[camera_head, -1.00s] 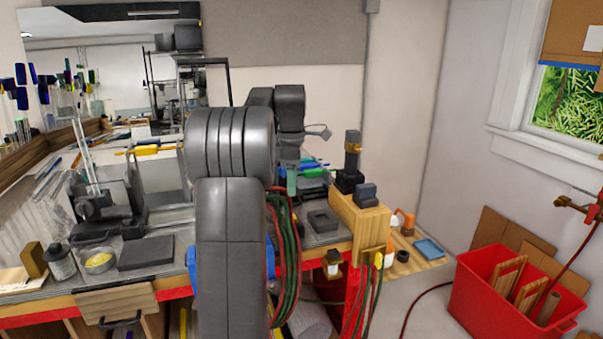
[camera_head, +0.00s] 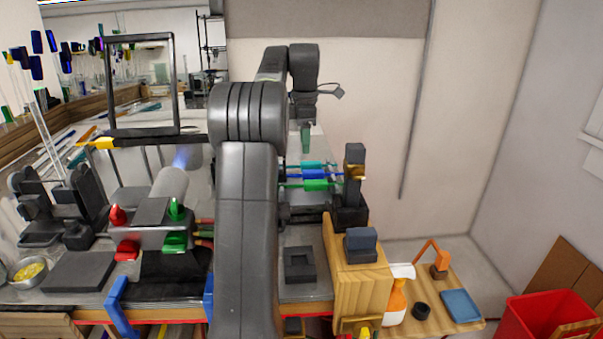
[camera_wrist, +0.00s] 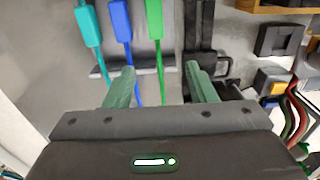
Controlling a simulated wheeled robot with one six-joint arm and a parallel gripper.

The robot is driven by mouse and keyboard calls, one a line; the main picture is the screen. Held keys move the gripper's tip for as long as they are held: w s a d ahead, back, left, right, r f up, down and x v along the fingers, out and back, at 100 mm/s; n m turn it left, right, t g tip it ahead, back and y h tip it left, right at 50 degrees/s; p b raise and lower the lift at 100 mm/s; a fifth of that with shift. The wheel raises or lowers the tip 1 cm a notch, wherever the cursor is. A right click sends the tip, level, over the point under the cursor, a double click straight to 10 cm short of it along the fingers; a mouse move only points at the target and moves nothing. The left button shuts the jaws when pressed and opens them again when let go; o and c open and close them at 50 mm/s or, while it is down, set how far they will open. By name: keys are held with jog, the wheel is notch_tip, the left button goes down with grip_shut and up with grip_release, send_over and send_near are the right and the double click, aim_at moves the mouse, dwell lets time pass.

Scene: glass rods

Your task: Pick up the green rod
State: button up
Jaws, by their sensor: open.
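The green rod has a green block handle (camera_head: 316,185) and lies on a dark rack, nearest of three coloured rods in the head view. In the wrist view its handle (camera_wrist: 155,18) is at the top, and its thin shaft runs down between my fingers. My gripper (camera_wrist: 160,70) is open and empty. In the head view its green finger (camera_head: 305,138) hangs above and beyond the rods. The blue rod (camera_wrist: 120,20) runs close by my left finger, and the teal rod (camera_wrist: 91,27) lies further left.
A dark upright post (camera_head: 354,165) stands right of the rods, by a wooden block (camera_head: 360,290). A burner with a bluish flame (camera_head: 170,190) is left of my arm. A dark square block (camera_head: 299,264) sits on the bench in front. A spray bottle (camera_head: 397,295) stands at right.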

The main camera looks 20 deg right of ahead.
send_over(307, 182)
jog(key=f, duration=0.8)
jog(key=shift+a+f, duration=0.3)
jog(key=shift+a, duration=0.05)
jog(key=shift+w+d+f+p, duration=0.1)
jog(key=shift+f+p, duration=0.15)
jog(key=shift+f, duration=0.6)
jog(key=shift+s+d+f+p, duration=0.1)
jog(key=shift+f+p, duration=0.1)
jog(key=shift+f, duration=0.65)
jog(key=shift+w+d+f+p, duration=0.1)
jog(key=shift+f+p, duration=0.15)
jog(key=shift+f, duration=0.6)
jog(key=c, duration=0.9)
